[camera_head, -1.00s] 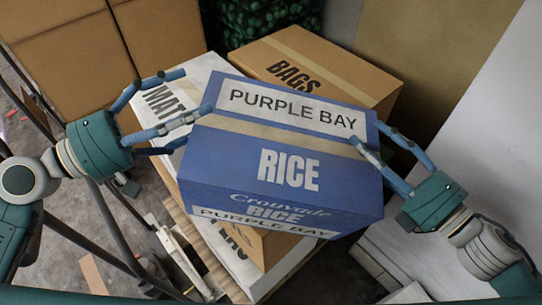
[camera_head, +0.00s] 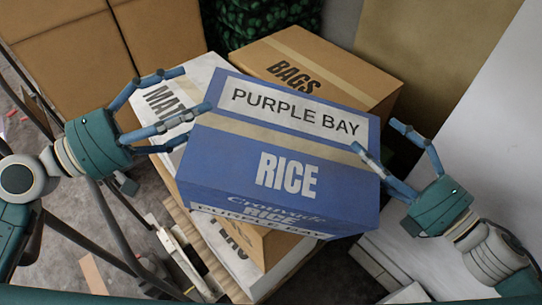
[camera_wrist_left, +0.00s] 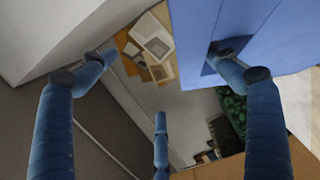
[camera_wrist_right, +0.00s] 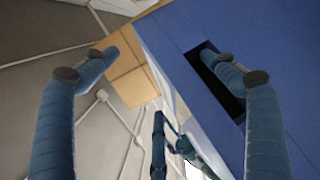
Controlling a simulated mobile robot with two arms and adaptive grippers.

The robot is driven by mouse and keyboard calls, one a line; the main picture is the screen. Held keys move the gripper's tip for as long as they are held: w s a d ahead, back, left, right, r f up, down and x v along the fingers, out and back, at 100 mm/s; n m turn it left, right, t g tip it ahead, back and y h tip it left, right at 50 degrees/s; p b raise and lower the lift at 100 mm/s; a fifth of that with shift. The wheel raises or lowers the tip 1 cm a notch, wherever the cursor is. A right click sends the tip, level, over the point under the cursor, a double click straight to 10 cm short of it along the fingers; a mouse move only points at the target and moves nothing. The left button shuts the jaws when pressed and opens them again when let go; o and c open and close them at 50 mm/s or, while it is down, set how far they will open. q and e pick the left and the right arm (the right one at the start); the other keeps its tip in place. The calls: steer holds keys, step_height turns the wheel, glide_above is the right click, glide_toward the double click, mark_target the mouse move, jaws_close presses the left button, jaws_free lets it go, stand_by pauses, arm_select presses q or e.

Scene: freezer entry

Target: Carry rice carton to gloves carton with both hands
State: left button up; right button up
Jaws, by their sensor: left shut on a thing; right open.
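The blue rice carton (camera_head: 290,180), labelled PURPLE BAY and RICE, sits tilted over other cartons in the middle of the head view. My left gripper (camera_head: 196,90) is at its left side, shut on the carton with its fingers spread. In the left wrist view, one finger goes into a dark slot in the blue carton (camera_wrist_left: 285,35). My right gripper (camera_head: 376,136) is open at the right side, one finger over the top edge. In the right wrist view, a finger reaches into a dark slot of the carton (camera_wrist_right: 250,35). No carton with a gloves label is readable.
A brown BAGS carton (camera_head: 345,68) stands behind. A white carton (camera_head: 190,75) with MAT lettering lies at the left and under the rice carton. Large brown cartons (camera_head: 65,50) stand at the back left. A white wall or panel (camera_head: 490,160) bounds the right.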

arm_select(q)
steer(key=shift+r, duration=0.1)
arm_select(e)
steer(key=v, duration=0.7)
steer(key=shift+a+r, duration=0.1)
steer(key=shift+a, duration=0.05)
arm_select(q)
steer(key=shift+a+b, duration=0.4)
steer(key=shift+a, duration=0.05)
steer(key=a+b, duration=0.1)
steer(key=a, duration=0.1)
steer(key=s+a+b, duration=0.1)
steer(key=a, duration=0.1)
steer(key=shift+s+a+r, duration=0.1)
steer(key=shift+r, duration=0.05)
arm_select(e)
steer(key=f, duration=0.2)
steer(key=s+d+f, duration=0.1)
steer(key=shift+r, duration=0.1)
